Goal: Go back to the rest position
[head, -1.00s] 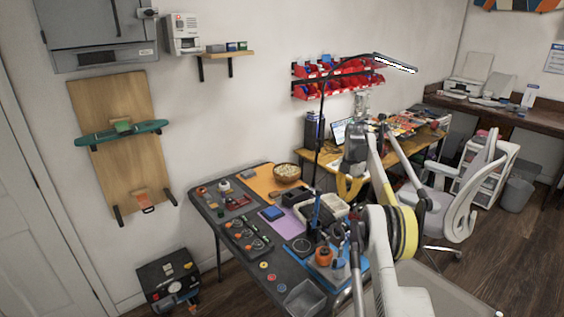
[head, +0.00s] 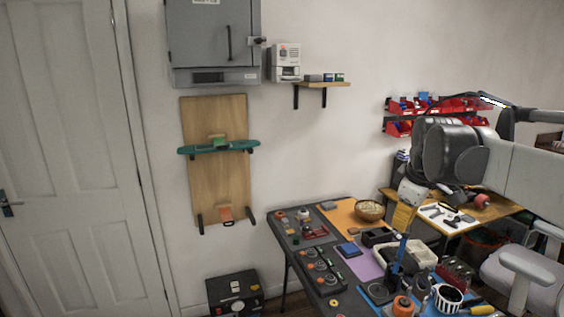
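My arm reaches in from the right edge in the head view, with a pale link and large dark grey joints close to the camera. My gripper's fingers cannot be made out. A pale wrist-like part shows below the dark joints, in front of the yellow-topped table (head: 496,222), and seems empty as far as it shows. Whether the gripper is open or shut is hidden. The arm is above the tables and covers part of the wall and the red bins (head: 398,127).
The dark workbench (head: 292,250) holds an orange mat, a wooden bowl (head: 369,210), a blue stand and several tools. A grey chair (head: 525,280) stands at lower right. A black case (head: 234,291) is on the floor by the wall. A white door (head: 65,150) is at left.

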